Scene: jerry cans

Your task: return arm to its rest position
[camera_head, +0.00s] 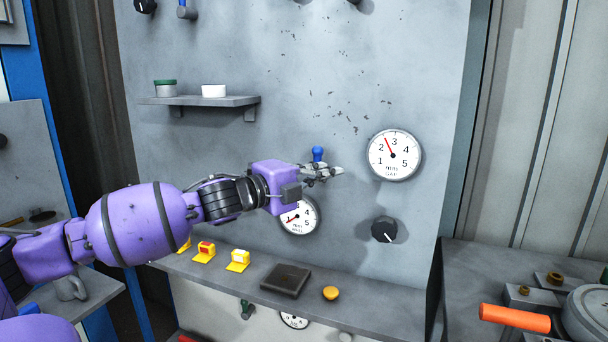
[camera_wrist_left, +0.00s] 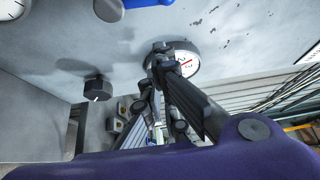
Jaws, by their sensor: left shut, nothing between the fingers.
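My left arm, purple with black joints, reaches in from the left in the head view. My left gripper (camera_head: 330,172) is shut and empty, in front of the grey panel (camera_head: 300,90). It is just below a blue-topped lever (camera_head: 317,153) and left of the upper round gauge (camera_head: 394,155). The arm partly covers a lower gauge (camera_head: 299,217). In the left wrist view the gripper fingers (camera_wrist_left: 165,60) are close together, with a gauge (camera_wrist_left: 186,64) behind them. I cannot tell whether the gripper touches the panel. My right gripper is out of view.
A black knob (camera_head: 384,230) is below the upper gauge. A shelf (camera_head: 360,300) under the arm holds yellow switches (camera_head: 237,260), a dark square plate (camera_head: 286,279) and a yellow button (camera_head: 331,293). A small shelf (camera_head: 220,101) bears two jars. An orange handle (camera_head: 514,318) is at lower right.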

